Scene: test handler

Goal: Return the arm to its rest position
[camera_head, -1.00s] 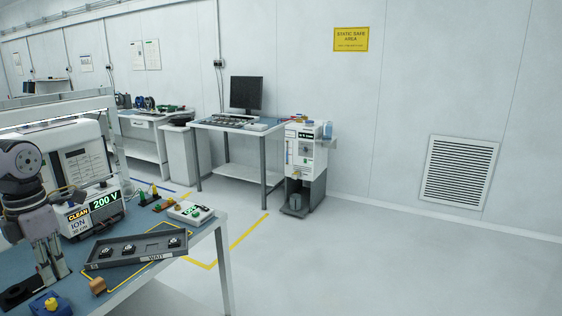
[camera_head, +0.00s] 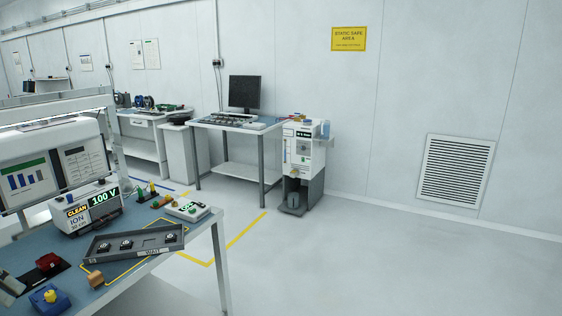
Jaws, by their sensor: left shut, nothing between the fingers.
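My left gripper (camera_head: 10,284) shows only in part at the left edge of the head view, low over the near left of the bench. Its fingers are shut with nothing between them, and most of the arm is out of the picture. My right gripper is not in view. A grey tray (camera_head: 152,254) marked WAIT lies on the blue bench mat, to the right of the gripper and apart from it. It holds three small dark parts, with one empty slot between the middle and right ones.
A red block (camera_head: 48,262) on a black pad, a blue block with a yellow knob (camera_head: 49,299) and an orange-brown block (camera_head: 95,278) lie near the gripper. A monitor and an ioniser box (camera_head: 88,207) stand behind. Floor right of the bench (camera_head: 222,262) is clear.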

